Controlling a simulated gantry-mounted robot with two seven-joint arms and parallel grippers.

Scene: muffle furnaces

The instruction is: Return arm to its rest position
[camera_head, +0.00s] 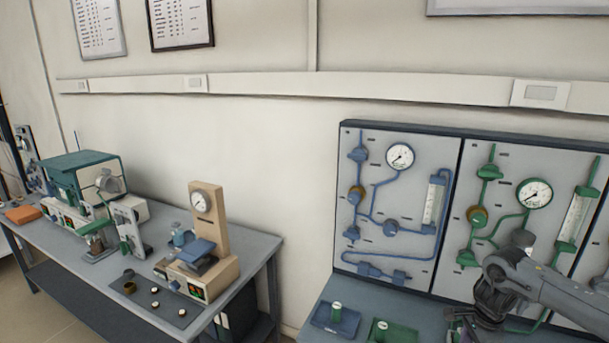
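My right arm comes in from the right edge in the head view, in front of the green gauge panel. Its dark gripper (468,322) is low at the right, above the bench below the panels. The fingers are small, dark and partly cut off by the lower edge, so I cannot tell whether they are open or shut, or whether anything is between them. My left arm and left gripper are not in view.
A blue-piped panel (412,255) and a green-piped panel (478,160) stand at the right. A blue tray (318,318) and a green tray (408,337) lie below. A left table (65,238) bears a furnace (85,178) and a beige gauge stand (207,215). Between the tables is a gap.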

